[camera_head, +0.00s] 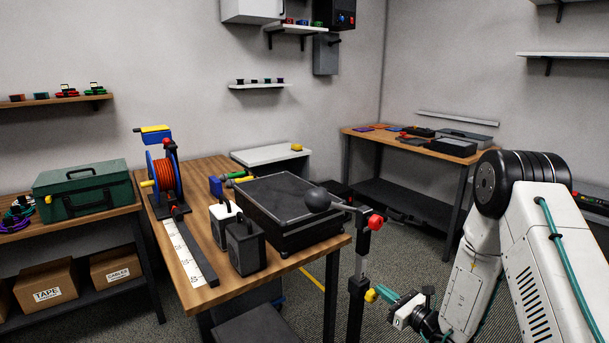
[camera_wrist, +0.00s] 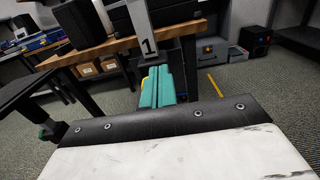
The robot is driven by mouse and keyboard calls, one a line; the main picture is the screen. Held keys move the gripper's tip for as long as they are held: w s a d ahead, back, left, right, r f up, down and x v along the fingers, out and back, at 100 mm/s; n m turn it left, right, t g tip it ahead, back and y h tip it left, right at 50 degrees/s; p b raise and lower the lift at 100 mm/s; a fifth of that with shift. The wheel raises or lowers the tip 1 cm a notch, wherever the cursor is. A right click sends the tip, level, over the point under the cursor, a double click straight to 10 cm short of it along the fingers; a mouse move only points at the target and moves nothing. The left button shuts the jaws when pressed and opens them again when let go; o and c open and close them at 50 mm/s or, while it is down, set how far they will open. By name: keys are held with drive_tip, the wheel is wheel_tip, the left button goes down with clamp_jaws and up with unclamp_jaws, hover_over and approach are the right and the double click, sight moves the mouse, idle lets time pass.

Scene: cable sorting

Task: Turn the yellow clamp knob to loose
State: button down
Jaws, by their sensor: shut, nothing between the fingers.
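A yellow knob (camera_head: 370,295) sits low on the right side of a black upright post (camera_head: 357,285) in front of the bench. My gripper (camera_head: 385,293) comes in from the right with its teal fingertips close beside the knob. I cannot tell whether they touch it. In the wrist view the teal fingers of my gripper (camera_wrist: 157,87) are together, with no gap seen and nothing held. The knob's turned position cannot be read.
The post carries a red knob (camera_head: 376,222) and a dark ball (camera_head: 318,200) on an arm near the top. The wooden bench (camera_head: 200,265) holds a cable reel (camera_head: 166,172) and a black case (camera_head: 290,205).

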drive_tip(key=shift+f, duration=0.15)
drive_tip(key=shift+s+a, duration=0.25)
drive_tip(key=shift+a, duration=0.1)
idle(0.4)
drive_tip(key=shift+s+a, duration=0.25)
drive_tip(key=shift+a, duration=0.05)
drive_tip(key=shift+s+a, duration=0.2)
drive_tip(key=shift+a, duration=0.1)
drive_tip(key=shift+s+a, duration=0.15)
idle(0.4)
drive_tip(key=v, duration=0.6)
drive_tip(key=shift+r, duration=0.4)
drive_tip(key=shift+a, duration=0.1)
